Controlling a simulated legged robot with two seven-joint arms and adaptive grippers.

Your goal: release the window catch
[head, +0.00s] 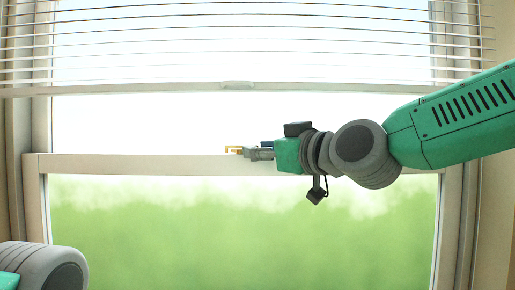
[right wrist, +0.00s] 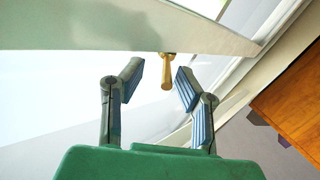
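The window catch (head: 233,149) is a small brass-coloured piece on the middle rail of the window in the head view. In the right wrist view the catch (right wrist: 167,74) hangs from the pale rail, in line with the gap between my fingertips. My right gripper (head: 252,153) reaches along the rail from the right, with its tips close beside the catch. In the right wrist view the gripper (right wrist: 158,75) is open, its two blue-padded fingers apart on either side of the catch. I cannot tell whether either finger touches it. My left gripper is out of view.
The window rail (head: 130,164) runs across the frame, with glass above and below. A raised blind (head: 150,89) hangs above it. Part of my left arm shows at the lower left. A brown wooden surface (right wrist: 292,110) shows at the right of the wrist view.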

